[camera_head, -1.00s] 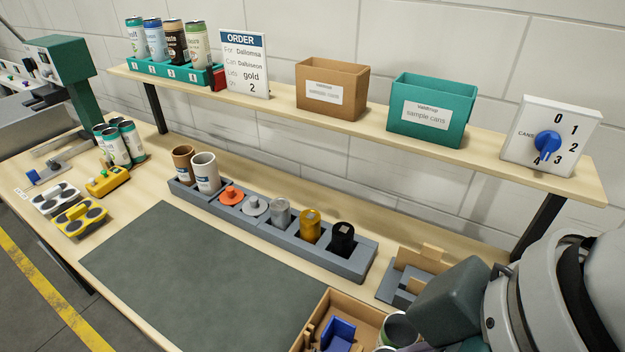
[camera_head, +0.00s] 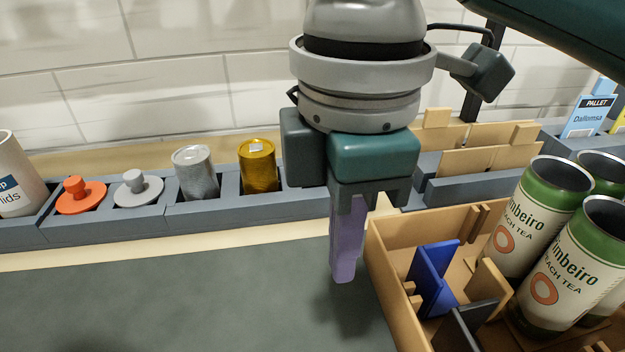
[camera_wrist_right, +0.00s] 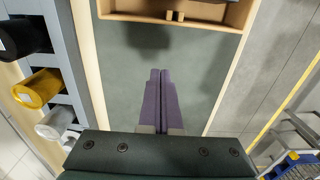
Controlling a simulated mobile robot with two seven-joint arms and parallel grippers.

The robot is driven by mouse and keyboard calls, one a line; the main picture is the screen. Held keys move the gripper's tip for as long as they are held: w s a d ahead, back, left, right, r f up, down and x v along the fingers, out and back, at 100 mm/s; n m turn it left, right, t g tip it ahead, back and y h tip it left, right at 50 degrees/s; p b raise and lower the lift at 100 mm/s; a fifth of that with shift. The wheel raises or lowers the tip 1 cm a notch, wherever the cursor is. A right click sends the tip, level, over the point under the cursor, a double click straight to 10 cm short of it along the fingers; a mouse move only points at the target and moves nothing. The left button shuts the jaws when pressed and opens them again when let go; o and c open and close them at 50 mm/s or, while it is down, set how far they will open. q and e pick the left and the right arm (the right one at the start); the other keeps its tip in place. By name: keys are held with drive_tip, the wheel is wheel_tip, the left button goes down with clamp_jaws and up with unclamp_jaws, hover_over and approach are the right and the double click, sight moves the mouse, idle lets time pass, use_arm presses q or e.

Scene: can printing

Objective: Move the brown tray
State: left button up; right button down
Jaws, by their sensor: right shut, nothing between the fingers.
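The brown tray (camera_head: 389,272) is at the lower right of the head view. It holds several green and white cans (camera_head: 538,214), a blue divider piece (camera_head: 432,279) and a dark piece (camera_head: 463,325). Its near part is cut off by the frame. My right gripper (camera_head: 343,279) points down over the dark mat, just left of the tray's left wall. Its purple fingers are together and empty. In the right wrist view the fingers (camera_wrist_right: 160,78) point toward the tray's wall (camera_wrist_right: 172,17), with a gap of mat between. My left gripper is not in view.
A grey rack (camera_head: 110,221) behind the mat holds an orange lid (camera_head: 80,195), a grey lid (camera_head: 138,188), a silver cylinder (camera_head: 195,173) and a gold cylinder (camera_head: 258,166). Wooden card holders (camera_head: 470,156) stand behind the tray. The dark mat (camera_head: 180,300) is clear on the left.

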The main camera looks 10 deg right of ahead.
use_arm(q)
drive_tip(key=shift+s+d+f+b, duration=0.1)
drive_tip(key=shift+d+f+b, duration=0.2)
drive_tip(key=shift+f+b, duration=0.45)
use_arm(e)
wheel_tip(320, 180, down, 9)
drive_tip(key=shift+s+d+r, duration=0.1)
drive_tip(key=shift+d, duration=0.05)
use_arm(q)
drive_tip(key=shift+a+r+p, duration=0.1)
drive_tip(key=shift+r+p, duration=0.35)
drive_tip(key=shift+p, duration=0.05)
use_arm(e)
drive_tip(key=d, duration=0.3)
drive_tip(key=shift+d, duration=0.1)
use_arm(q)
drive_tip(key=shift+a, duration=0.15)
use_arm(e)
drive_tip(key=shift+d, duration=0.35)
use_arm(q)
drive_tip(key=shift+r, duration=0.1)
